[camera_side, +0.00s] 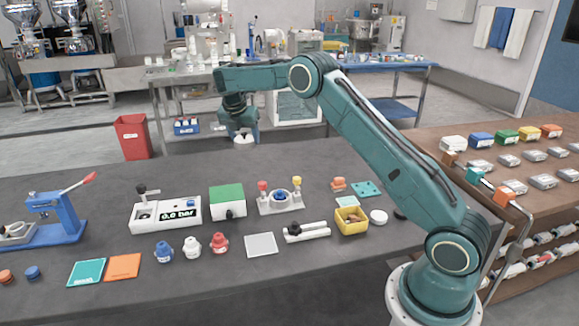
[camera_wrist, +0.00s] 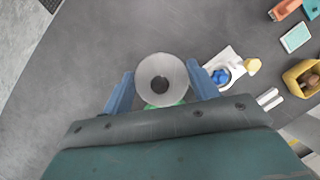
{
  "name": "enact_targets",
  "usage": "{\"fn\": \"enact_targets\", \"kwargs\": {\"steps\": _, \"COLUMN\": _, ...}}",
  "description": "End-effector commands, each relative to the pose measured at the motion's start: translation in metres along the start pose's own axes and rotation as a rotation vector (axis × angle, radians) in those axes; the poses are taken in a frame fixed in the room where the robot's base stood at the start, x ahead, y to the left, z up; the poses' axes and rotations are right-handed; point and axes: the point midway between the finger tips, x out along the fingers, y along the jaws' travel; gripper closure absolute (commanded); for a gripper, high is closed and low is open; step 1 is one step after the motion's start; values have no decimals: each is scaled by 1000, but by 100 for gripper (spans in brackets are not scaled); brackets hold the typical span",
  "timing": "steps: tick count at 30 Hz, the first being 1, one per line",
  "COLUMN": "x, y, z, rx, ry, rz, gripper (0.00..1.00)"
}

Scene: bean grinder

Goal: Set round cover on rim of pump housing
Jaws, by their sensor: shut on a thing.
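My gripper (camera_wrist: 161,88) is shut on a round, pale grey cover (camera_wrist: 150,69) with a dark centre, one blue finger on each side of it. In the side view my gripper (camera_side: 243,138) hangs above the far part of the dark table, with the pale cover under it. I cannot tell for sure which part is the pump housing. A white fixture (camera_side: 269,207) with a blue round part in its middle and red and yellow knobs stands nearer the camera; it shows to the right of the cover in the wrist view (camera_wrist: 233,57). The cover is apart from it.
Several coloured knobs, including a blue one (camera_side: 164,251), stand in front. The table's far strip is clear.

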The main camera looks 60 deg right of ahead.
Motion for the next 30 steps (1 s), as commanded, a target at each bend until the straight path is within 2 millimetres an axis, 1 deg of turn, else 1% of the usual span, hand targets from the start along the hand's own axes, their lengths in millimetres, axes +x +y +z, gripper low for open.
{"fn": "enact_targets", "kwargs": {"steps": 1, "x": 10, "y": -1, "z": -4, "rx": -2, "ry": 1, "rz": -4, "gripper": 65}}
{"fn": "enact_targets", "kwargs": {"steps": 15, "x": 91, "y": -1, "z": -38, "rx": 0, "ry": 1, "rz": -1, "gripper": 65}}
{"fn": "enact_targets", "kwargs": {"steps": 18, "x": 102, "y": -1, "z": -43, "rx": 1, "ry": 0, "rz": -1, "gripper": 65}}
{"fn": "enact_targets", "kwargs": {"steps": 21, "x": 109, "y": 0, "z": -45, "rx": 1, "ry": -1, "rz": 0, "gripper": 65}}
{"fn": "enact_targets", "kwargs": {"steps": 30, "x": 114, "y": 0, "z": -48, "rx": 0, "ry": 0, "rz": 0, "gripper": 65}}
